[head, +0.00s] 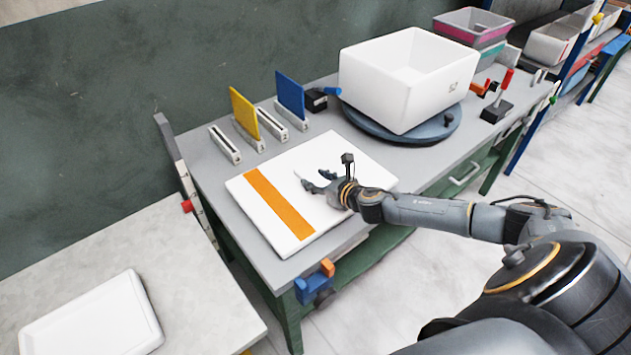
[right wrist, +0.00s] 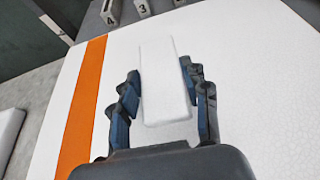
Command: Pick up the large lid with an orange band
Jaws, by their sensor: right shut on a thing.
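The large white lid (head: 330,152) with an orange band (head: 277,203) lies flat on the grey workbench. It also shows in the right wrist view (right wrist: 255,70), with the band to the left of the fingers. My right gripper (head: 308,180) is over the middle of the lid, beside the band. In the right wrist view its blue-tipped fingers (right wrist: 162,85) are shut on the lid's raised white handle (right wrist: 163,70), one on each side. In the head view the gripper partly hides the handle. My left gripper is not in view.
A white foam box (head: 375,85) stands on a dark round turntable (head: 440,130) behind the lid. Slotted holders with a yellow panel (head: 244,115) and a blue panel (head: 290,95) stand at the back. Another white lid (head: 92,320) lies on the left table.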

